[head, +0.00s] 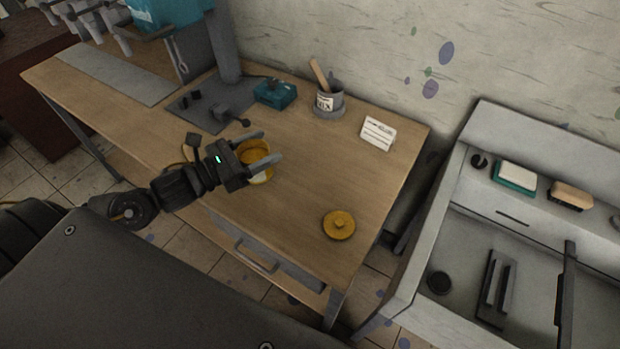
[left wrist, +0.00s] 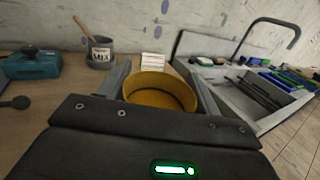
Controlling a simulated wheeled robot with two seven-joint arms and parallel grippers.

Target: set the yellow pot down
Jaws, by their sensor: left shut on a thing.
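The yellow pot (head: 256,155) is between the fingers of my left gripper (head: 270,148) over the wooden table (head: 300,192). In the left wrist view the open rim of the pot (left wrist: 160,92) shows between the two grey fingers, and my left gripper (left wrist: 162,88) is shut on it. The pot looks upright and empty. I cannot tell whether its base touches the table. A round yellow lid (head: 339,225) with a knob lies on the table near the front right corner. My right gripper is not in view.
A grey MIX pot (head: 329,103) with a wooden stick, a white card (head: 378,133) and a teal box (head: 275,93) stand along the back. A teal machine (head: 170,12) stands at the back left. A sink unit (head: 455,240) is at the right. The table around the lid is clear.

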